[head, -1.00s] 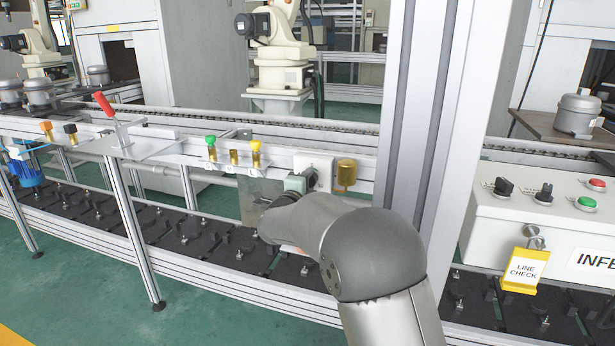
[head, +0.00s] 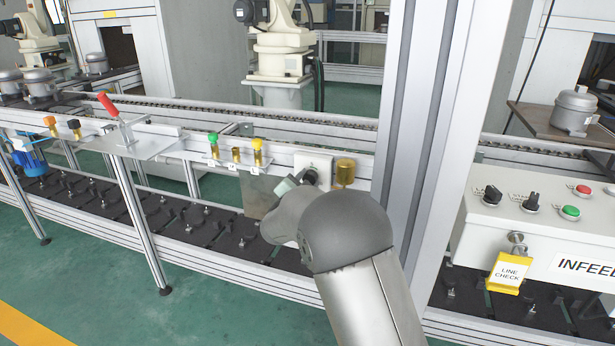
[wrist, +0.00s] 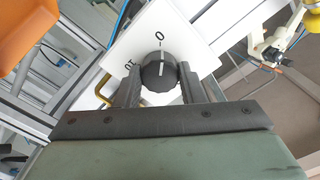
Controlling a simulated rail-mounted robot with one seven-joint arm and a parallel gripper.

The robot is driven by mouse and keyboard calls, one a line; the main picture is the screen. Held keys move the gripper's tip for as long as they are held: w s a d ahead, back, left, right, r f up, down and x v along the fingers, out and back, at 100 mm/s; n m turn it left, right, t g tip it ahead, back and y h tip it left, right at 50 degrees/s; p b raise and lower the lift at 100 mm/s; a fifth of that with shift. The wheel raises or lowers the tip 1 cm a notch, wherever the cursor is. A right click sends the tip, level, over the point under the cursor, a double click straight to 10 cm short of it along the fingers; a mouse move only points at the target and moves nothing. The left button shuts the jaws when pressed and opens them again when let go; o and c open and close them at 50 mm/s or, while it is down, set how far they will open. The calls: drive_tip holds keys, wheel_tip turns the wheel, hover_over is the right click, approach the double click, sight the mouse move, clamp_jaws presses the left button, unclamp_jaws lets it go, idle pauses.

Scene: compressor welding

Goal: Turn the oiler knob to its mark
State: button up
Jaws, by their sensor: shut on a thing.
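The oiler knob (wrist: 158,76) is dark and ribbed, with a white pointer line. It sits on a white dial plate (wrist: 190,38) lettered "0" and "10". In the wrist view its line points up, close to the "0" tick. My gripper (wrist: 159,80) is shut on the knob, one finger on each side. In the head view the plate (head: 318,160) is on the rail, with the dark knob (head: 310,177) partly hidden by my gripper (head: 303,180).
An amber bowl (head: 345,172) hangs just right of the plate. Green- and yellow-topped fittings (head: 213,143) stand to its left, and a red-handled clamp (head: 108,104) further left. A metal post (head: 430,130) rises at right, beside an infeed control box (head: 530,230).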

drive_tip(key=shift+n, duration=0.6)
drive_tip(key=shift+p, duration=0.3)
drive_tip(key=o, duration=1)
drive_tip(key=v, duration=1.7)
drive_tip(key=shift+s, duration=0.25)
